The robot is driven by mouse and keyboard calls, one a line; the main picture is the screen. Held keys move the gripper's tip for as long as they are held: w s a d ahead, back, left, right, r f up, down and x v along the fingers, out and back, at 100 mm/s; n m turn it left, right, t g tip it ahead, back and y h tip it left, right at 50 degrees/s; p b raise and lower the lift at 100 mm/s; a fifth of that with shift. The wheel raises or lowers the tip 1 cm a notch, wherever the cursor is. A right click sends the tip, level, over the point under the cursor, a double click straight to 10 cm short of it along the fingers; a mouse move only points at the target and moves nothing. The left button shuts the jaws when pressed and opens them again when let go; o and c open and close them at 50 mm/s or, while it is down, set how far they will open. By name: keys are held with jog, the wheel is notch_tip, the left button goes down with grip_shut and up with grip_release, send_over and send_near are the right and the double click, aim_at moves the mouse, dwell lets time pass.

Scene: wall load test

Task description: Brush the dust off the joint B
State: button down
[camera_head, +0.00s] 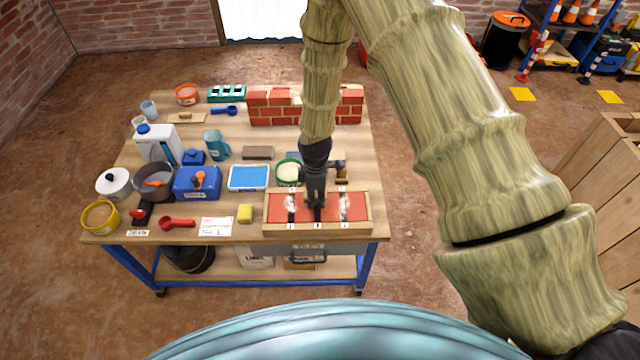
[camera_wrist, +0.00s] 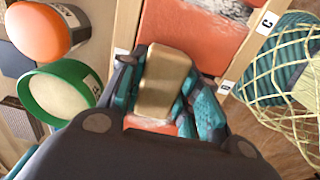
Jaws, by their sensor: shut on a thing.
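My gripper (camera_head: 316,200) points down over the middle of a wooden-framed panel of red bricks (camera_head: 361,206) at the table's front right. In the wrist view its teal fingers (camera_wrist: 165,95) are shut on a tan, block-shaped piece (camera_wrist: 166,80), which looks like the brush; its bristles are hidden. Joint B, the middle one, lies under my gripper and is mostly covered. Its label (camera_wrist: 224,88) shows beside the fingers in the wrist view. Pale dust lies around the left joint (camera_head: 291,203) and the right joint (camera_head: 345,204). I cannot tell whether the brush touches joint B.
A green-rimmed bowl of pale powder (camera_head: 288,172) stands behind the panel. A yellow sponge (camera_head: 245,213) and a written card (camera_head: 215,226) lie to its left. A blue tray (camera_head: 249,178) lies farther back. A low brick wall (camera_head: 272,114) stands at the back. Tubs and tools crowd the left.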

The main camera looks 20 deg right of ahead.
jog(key=shift+s+a, duration=0.1)
jog(key=shift+s, duration=0.25)
notch_tip(320, 180, up, 3)
jog(key=shift+f+p, duration=0.15)
jog(key=shift+p, duration=0.6)
jog(key=r, duration=0.1)
jog(key=r+p, duration=0.2)
jog(key=shift+s+d, duration=0.1)
jog(key=shift+d, duration=0.15)
jog(key=shift+r+p, duration=0.75)
jog(key=shift+r, duration=0.4)
